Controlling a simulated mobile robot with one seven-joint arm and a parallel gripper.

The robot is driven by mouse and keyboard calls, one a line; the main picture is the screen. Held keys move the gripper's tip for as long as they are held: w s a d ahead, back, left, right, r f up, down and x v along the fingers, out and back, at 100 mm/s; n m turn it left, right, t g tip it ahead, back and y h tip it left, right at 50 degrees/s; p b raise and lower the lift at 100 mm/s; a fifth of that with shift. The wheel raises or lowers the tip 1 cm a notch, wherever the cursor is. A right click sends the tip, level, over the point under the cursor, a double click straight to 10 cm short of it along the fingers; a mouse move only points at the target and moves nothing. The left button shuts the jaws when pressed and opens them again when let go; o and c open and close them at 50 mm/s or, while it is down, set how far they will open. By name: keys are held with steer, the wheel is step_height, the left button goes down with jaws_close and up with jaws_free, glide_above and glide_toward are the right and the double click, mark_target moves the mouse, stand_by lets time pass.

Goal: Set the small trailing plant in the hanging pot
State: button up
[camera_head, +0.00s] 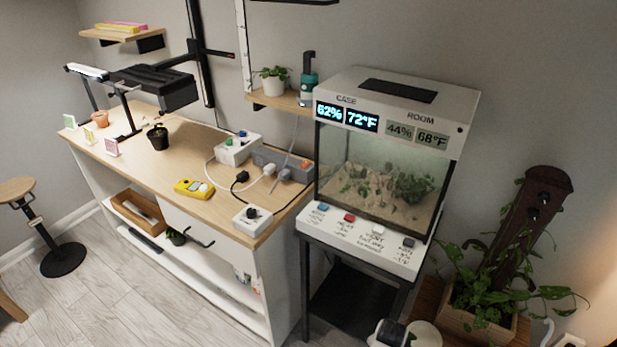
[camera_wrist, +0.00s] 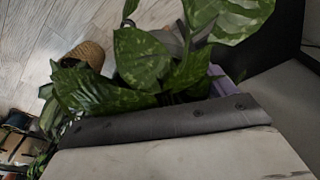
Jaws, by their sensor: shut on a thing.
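In the wrist view, broad variegated green leaves of the small trailing plant (camera_wrist: 142,60) fill the middle, just beyond my gripper (camera_wrist: 168,122). The gripper shows as a pale body with a dark grey edge at the bottom, and it is shut on the plant. Its fingertips and the exact place of the grip are hidden by the leaves. A bit of lilac surface shows behind the leaves; I cannot tell whether it is the plant's pot. My gripper and the held plant cannot be made out in the head view. I cannot identify the hanging pot in either view.
A terrarium (camera_head: 385,180) stands on a dark-legged stand at centre right. A wooden planter (camera_head: 478,325) with a leafy plant is at lower right. The wooden bench (camera_head: 180,170) at left carries a dark pot (camera_head: 158,142) and power boxes. A woven basket (camera_wrist: 88,52) shows over the floor.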

steer(key=w+a+f+n+b, duration=0.1)
steer(key=w+a+n+b, duration=0.1)
steer(key=a, duration=0.6)
steer(key=w+a+f+n+y+b, duration=0.1)
steer(key=w+a+n+b, duration=0.1)
steer(key=w+a+n, duration=0.2)
steer(key=w+a+f+n+t+b, duration=0.1)
steer(key=a+n, duration=0.5)
steer(key=a, duration=0.6)
steer(key=shift+w+b, duration=0.5)
steer(key=shift+w, duration=0.7)
